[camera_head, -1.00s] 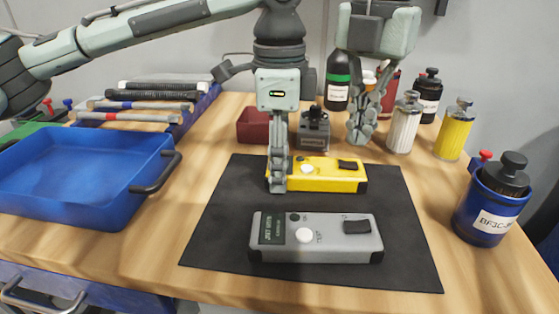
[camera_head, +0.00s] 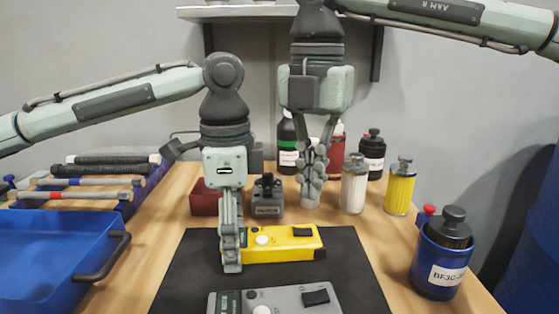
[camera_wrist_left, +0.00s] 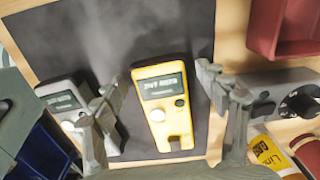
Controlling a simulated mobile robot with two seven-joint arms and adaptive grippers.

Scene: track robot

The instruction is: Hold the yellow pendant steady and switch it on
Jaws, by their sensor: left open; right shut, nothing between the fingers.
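The yellow pendant (camera_head: 285,245) lies flat on the black mat (camera_head: 185,270). It has a round white button and a black patch on top. In the left wrist view the yellow pendant (camera_wrist_left: 172,128) shows a dark screen with pale lettering. My left gripper (camera_head: 232,262) points down at the pendant's left end and hides part of it. Its fingers are open, and in the left wrist view the pendant appears between them with gaps on both sides. My right gripper (camera_head: 312,192) hangs behind the pendant, shut and empty, in front of the bottles.
A grey pendant (camera_head: 285,298) lies in front of the yellow one. A dark red bin (camera_head: 204,202) and a grey device (camera_head: 267,200) stand behind the mat. A white canister (camera_head: 354,188), a yellow canister (camera_head: 400,190) and a blue holder (camera_head: 437,270) are right. A blue tray (camera_head: 55,255) is left.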

